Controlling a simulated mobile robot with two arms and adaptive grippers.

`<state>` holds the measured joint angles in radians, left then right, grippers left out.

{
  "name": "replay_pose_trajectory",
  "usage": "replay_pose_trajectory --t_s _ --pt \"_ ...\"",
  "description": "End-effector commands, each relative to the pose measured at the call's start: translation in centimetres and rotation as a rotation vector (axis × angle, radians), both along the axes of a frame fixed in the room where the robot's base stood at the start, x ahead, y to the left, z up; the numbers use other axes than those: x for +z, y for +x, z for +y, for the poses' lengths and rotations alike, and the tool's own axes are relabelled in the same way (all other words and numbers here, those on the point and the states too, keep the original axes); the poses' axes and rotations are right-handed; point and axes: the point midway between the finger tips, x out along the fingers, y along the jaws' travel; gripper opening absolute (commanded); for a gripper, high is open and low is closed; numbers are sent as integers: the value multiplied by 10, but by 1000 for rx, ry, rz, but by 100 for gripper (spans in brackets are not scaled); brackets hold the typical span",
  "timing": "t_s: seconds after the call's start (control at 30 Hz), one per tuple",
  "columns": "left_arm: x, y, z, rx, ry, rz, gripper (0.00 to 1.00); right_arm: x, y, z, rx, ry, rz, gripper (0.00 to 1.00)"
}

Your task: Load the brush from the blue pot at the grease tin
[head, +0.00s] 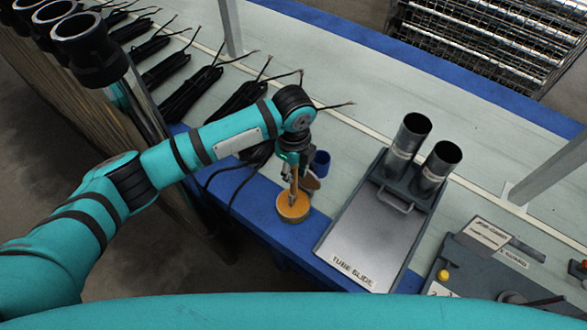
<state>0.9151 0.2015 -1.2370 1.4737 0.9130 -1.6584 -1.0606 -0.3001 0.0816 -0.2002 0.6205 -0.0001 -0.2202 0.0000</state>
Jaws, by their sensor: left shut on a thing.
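My left gripper (294,168) points down above the grease tin and is shut on the brush (294,184), a thin brown handle. The brush's lower end overlaps the open grease tin (292,213), a round tin with yellow-orange contents. I cannot tell whether the bristles touch the grease. The blue pot (321,162) stands just behind and right of the gripper, partly hidden by it. My right gripper is not in view.
A tray labelled "TUBE SLIDE" (358,245) with two upright dark tubes (410,135) stands right of the tin. Black cable bundles (190,90) lie along the bench at the left. A grey device with a yellow button (443,275) is at the right. A post (231,28) rises behind.

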Motion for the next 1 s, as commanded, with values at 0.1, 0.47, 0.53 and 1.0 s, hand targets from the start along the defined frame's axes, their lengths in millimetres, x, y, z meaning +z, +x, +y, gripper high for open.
replay_pose_trajectory --t_s 0.1,0.47,0.53,1.0 --pt "0 0 0 0 0 0 0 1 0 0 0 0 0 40" --pt "-1 0 0 0 1 1 0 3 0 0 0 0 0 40" --pt "-1 0 0 0 1 1 0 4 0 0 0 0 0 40" --pt "-2 -1 0 0 2 2 0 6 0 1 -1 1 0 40"
